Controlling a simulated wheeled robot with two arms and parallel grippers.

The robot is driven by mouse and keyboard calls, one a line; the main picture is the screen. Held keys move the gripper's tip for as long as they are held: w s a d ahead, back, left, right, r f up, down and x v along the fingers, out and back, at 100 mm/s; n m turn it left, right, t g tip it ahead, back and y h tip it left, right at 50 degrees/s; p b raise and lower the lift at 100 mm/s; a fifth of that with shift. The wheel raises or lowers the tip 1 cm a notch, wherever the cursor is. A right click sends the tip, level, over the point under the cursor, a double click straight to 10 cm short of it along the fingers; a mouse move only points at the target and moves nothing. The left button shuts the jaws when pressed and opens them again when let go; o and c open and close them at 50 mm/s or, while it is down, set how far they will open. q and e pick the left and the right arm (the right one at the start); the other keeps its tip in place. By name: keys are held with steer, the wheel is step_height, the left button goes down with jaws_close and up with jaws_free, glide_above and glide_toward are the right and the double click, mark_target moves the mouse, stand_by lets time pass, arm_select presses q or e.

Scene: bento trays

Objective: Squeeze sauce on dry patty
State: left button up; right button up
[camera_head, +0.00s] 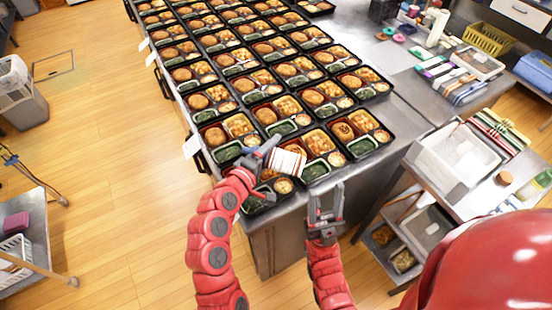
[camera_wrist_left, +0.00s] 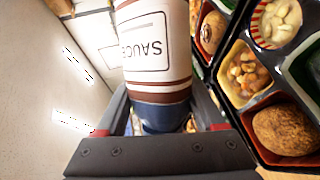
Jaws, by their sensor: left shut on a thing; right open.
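My left gripper (camera_head: 262,157) is shut on a white and brown sauce bottle (camera_head: 288,160), over the front trays. In the left wrist view the bottle (camera_wrist_left: 155,45) lies between the fingers, its SAUCE label upside down. The bottle hides part of the tray below it. A brown patty (camera_wrist_left: 287,130) in a bento tray shows at the right of that view. I cannot tell which is dry. My right gripper (camera_head: 325,203) is open and empty before the table's front edge.
Rows of filled black bento trays cover the long steel table (camera_head: 400,133). A white bin (camera_head: 455,155) stands on a cart to the right, with stacked colored items and a green-labelled bottle (camera_head: 535,185) near it. The wooden floor at left is largely clear.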

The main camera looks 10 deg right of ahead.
arm_select(q)
steer(key=shift+w+a+f+n+t+h+b, duration=0.2)
steer(key=shift+a+f+n+h+b, duration=0.45)
steer(key=shift+n+b, duration=0.65)
steer(key=shift+w+a+f+n+t+h+b, duration=0.15)
steer(key=shift+w+a+f+n+h+b, duration=0.15)
steer(key=shift+f+n+b, duration=0.85)
steer(key=shift+w+a+f+n+t+h+b, duration=0.2)
steer(key=shift+a+f+n+h+b, duration=0.3)
steer(key=shift+n+b, duration=0.85)
steer(key=shift+d+f, duration=0.1)
steer(key=shift+f, duration=0.1)
steer(key=shift+s, duration=0.25)
steer(key=shift+s+a, duration=0.1)
steer(key=shift+a, duration=0.1)
steer(key=c, duration=0.5)
steer(key=shift+s+a, duration=0.15)
steer(key=shift+s, duration=0.1)
steer(key=shift+c, duration=0.8)
steer(key=shift+w, duration=0.2)
